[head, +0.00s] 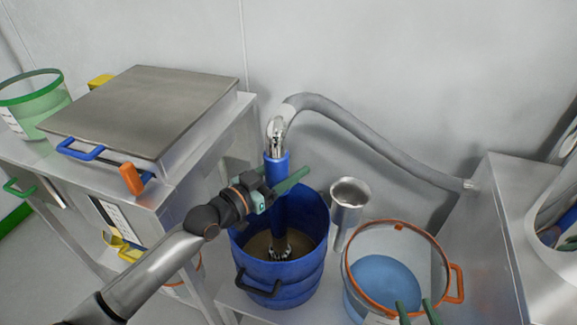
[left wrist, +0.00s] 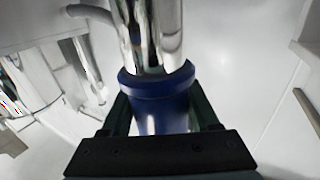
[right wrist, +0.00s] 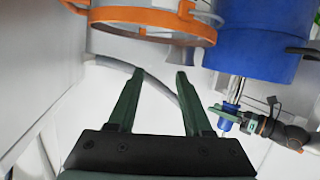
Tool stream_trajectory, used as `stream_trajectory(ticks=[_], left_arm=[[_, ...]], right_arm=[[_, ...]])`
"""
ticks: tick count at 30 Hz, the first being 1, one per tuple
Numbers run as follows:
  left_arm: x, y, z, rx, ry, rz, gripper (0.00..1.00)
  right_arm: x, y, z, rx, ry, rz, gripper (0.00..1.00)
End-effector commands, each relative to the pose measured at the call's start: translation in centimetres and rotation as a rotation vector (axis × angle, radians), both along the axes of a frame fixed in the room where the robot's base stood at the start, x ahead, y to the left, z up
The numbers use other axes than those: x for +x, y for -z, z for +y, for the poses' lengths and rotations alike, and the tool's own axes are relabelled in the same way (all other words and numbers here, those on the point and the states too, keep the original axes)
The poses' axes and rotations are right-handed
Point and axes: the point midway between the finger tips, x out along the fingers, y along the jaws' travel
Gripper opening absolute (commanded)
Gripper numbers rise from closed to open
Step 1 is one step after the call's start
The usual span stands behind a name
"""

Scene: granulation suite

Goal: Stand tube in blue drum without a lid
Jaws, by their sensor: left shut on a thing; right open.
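The tube (head: 277,168) has a blue grip, a shiny metal elbow on top and a grey hose (head: 370,137) running off to the right. It stands about upright inside the open blue drum (head: 262,280), its lower end at the brownish contents; I cannot tell how deep. My left gripper (head: 284,186) is shut around the blue part above the drum; the left wrist view shows its blue collar (left wrist: 158,85) between the fingers. My right gripper (head: 418,312) is open and empty near the orange-rimmed bucket; it also shows in the right wrist view (right wrist: 160,78).
A clear bucket with an orange rim (head: 451,258) and blue contents stands right of the drum. A metal cylinder (head: 347,205) is between them at the back. A steel bench with a large flat lid (head: 150,105) is at left, a steel machine (head: 495,235) at right.

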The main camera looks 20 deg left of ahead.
Motion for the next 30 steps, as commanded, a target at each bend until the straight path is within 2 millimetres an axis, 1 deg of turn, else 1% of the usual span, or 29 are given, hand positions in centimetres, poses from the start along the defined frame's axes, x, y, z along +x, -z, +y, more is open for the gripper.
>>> stream_trajectory(ticks=[3,11,18,21,29,30], left_arm=[[0.0,0.2,0.0,-0.002,0.000,-0.005,0.00],[0.0,0.9,0.0,-0.001,0.000,-0.006,0.00],[0.0,1.5,0.0,-0.001,0.000,-0.006,0.00],[0.0,1.8,0.0,-0.001,-0.001,-0.005,0.00],[0.0,2.4,0.0,-0.001,0.000,-0.005,0.00],[0.0,2.5,0.0,-0.001,0.000,-0.005,0.00]], right_arm=[[0.5,-1.3,0.0,-0.001,-0.006,-0.058,0.50],[1.1,-4.1,0.1,0.002,-0.015,-0.175,0.50],[1.6,-7.0,0.2,0.004,-0.025,-0.294,0.50],[1.7,-8.4,0.3,0.004,-0.032,-0.347,0.50],[1.4,-11.1,0.5,0.000,-0.051,-0.463,0.50],[1.4,-12.0,0.5,0.001,-0.055,-0.497,0.50]])
